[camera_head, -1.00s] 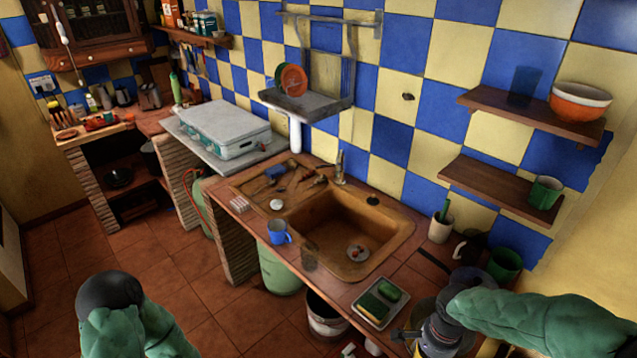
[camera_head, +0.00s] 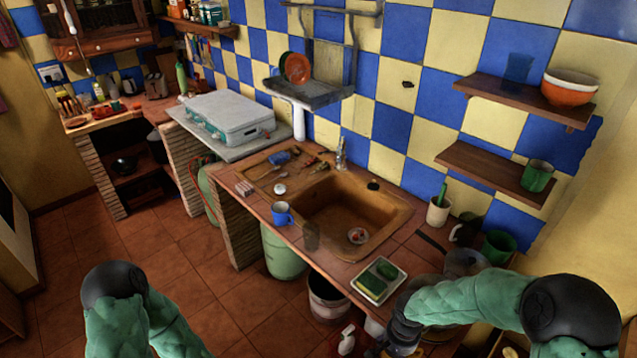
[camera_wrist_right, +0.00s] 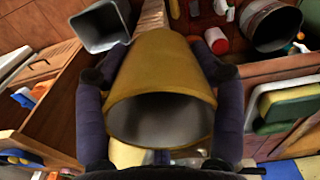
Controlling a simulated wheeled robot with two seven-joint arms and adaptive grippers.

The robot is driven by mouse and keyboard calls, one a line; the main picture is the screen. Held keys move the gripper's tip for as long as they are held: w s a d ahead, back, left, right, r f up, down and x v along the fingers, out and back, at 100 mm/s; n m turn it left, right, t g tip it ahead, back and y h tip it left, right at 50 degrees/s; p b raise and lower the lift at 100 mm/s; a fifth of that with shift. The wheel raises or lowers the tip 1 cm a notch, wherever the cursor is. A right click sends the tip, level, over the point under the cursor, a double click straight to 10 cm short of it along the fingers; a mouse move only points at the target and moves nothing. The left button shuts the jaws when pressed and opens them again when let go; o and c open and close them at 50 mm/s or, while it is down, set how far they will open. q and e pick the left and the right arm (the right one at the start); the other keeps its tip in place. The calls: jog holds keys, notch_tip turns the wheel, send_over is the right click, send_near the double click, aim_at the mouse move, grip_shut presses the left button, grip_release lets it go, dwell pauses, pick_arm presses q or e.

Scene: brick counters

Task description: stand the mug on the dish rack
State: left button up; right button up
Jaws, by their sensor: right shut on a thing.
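A yellow mug-like vessel (camera_wrist_right: 160,70) with a grey inside fills the middle of the right wrist view, its open mouth facing the camera. My right gripper (camera_wrist_right: 153,78) is shut on it, with a dark finger along each side. No handle shows. In the head view my right gripper (camera_head: 398,342) is low, in front of the counter's right part, and the vessel is mostly hidden or cut off. The dish rack (camera_head: 308,94) is a grey wall-mounted tray holding an orange plate (camera_head: 298,68) and a green one. My left gripper is outside the picture.
A blue mug (camera_head: 281,215) and a glass (camera_head: 311,236) stand along the sink's (camera_head: 345,212) front edge. A sponge tray (camera_head: 367,290), utensil cup (camera_head: 437,213) and green pot (camera_head: 498,247) lie to the right. Two wall shelves (camera_head: 510,170) hang above. Floor at left is clear.

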jog(key=w+a+f+n, duration=0.1)
jog(key=a+f+n, duration=0.1)
jog(key=f, duration=0.1)
jog(key=w+a+f+n, duration=0.1)
jog(key=a+f+n, duration=0.1)
jog(key=f, duration=0.1)
jog(key=w+a+f+n, duration=0.1)
jog(key=w+f+n, duration=0.1)
jog(key=f, duration=0.1)
jog(key=shift+a+n, duration=0.4)
